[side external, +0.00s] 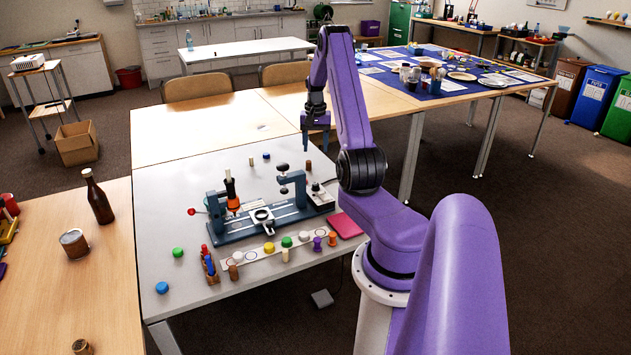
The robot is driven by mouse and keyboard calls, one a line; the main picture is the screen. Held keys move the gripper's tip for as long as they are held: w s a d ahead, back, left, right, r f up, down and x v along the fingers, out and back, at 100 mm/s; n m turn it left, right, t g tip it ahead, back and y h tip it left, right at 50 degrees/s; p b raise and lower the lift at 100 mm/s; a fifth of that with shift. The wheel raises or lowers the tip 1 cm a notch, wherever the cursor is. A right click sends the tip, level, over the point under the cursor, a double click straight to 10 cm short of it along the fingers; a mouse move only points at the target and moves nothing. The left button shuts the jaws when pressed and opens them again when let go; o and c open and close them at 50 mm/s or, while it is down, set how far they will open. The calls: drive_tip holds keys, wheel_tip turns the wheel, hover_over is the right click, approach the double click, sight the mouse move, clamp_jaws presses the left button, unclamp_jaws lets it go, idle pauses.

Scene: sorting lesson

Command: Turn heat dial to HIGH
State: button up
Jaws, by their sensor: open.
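A blue-grey bench device (270,222) stands on the light table, with an upright black-and-orange tool (231,194) at its left. At its right end is a small control box (318,192) with a light top and a small dark knob-like part. This may be the heat dial; its markings and setting are too small to read. My purple arm reaches over the table from the right. My gripper (315,145) points down, open and empty, above and behind the control box, apart from it.
A dark clamp post (293,188) stands beside the control box. A strip with several coloured caps (270,248) lies in front, with a pink pad (345,225) at its right. A brown bottle (98,196) stands on the left table. The table behind the device is mostly clear.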

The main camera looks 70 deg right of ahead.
sight(315, 184)
wheel_tip(315, 184, down, 14)
drive_tip(key=shift+f, duration=0.2)
idle(0.4)
drive_tip(key=c, duration=1)
